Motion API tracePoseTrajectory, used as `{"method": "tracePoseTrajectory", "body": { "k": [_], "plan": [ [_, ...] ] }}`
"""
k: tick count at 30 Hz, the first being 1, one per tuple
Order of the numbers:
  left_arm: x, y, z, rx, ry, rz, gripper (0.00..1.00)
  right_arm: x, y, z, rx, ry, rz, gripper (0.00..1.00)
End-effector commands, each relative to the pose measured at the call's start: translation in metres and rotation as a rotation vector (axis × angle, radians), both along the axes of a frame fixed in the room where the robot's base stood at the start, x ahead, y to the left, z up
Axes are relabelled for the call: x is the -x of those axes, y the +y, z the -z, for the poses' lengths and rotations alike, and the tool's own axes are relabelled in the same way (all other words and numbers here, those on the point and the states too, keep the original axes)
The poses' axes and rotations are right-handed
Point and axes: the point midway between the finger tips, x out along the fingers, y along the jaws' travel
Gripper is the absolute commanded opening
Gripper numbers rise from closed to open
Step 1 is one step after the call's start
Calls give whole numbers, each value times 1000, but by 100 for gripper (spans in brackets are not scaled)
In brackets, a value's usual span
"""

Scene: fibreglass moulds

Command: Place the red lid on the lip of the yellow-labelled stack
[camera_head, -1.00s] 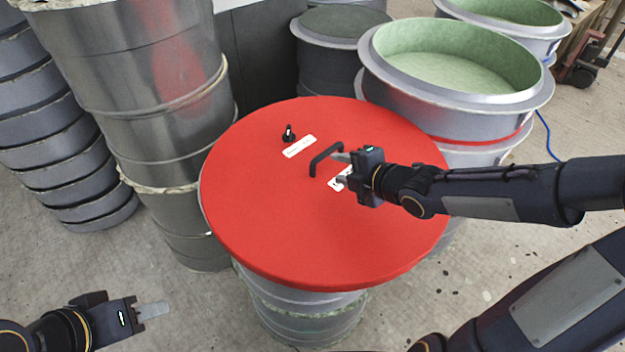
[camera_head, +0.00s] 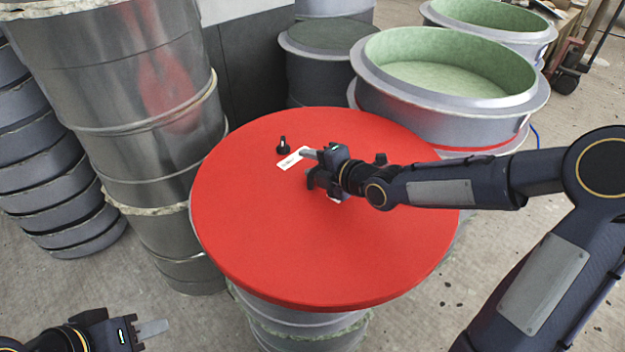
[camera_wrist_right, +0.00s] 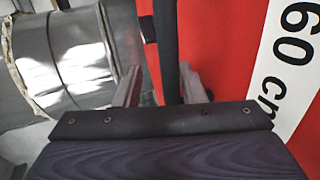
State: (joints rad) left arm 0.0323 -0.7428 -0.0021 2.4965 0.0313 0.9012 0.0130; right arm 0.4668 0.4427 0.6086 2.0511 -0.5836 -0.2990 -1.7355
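The round red lid (camera_head: 300,240) lies flat over a grey cylindrical stack (camera_head: 310,330) in the head view. It has a white label (camera_head: 292,170), a small black knob (camera_head: 284,146) and a dark bar handle. My right gripper (camera_head: 312,166) is at the handle and hides most of it in the head view. In the right wrist view the dark handle (camera_wrist_right: 168,45) stands between my right gripper's (camera_wrist_right: 160,90) two separated fingers, with a gap at the left one. My left gripper (camera_head: 150,328) is low at the left, away from the lid. No yellow label shows.
A tall shiny metal stack (camera_head: 150,130) stands close left of the lid. A green-lined mould (camera_head: 450,100) stands behind right, with a dark grey drum (camera_head: 325,70) beside it. Concrete floor (camera_head: 190,325) is clear at front left.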

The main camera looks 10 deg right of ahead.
Motion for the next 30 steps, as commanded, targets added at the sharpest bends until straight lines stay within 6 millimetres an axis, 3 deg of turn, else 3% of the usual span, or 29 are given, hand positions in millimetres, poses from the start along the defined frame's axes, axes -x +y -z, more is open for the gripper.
{"method": "tracePoseTrajectory", "body": {
  "k": [2, 10, 30],
  "plan": [
    [0, 0, 0, 0, 0, 0, 36, 0, 0, 0, 0, 0, 0, 34],
    [0, 0, 0, 0, 0, 0, 36, 0, 0, -2, -1, -3, 0, 0],
    [0, 0, 0, 0, 0, 0, 36, 0, 0, -3, -2, -8, 0, 0]
  ]
}}
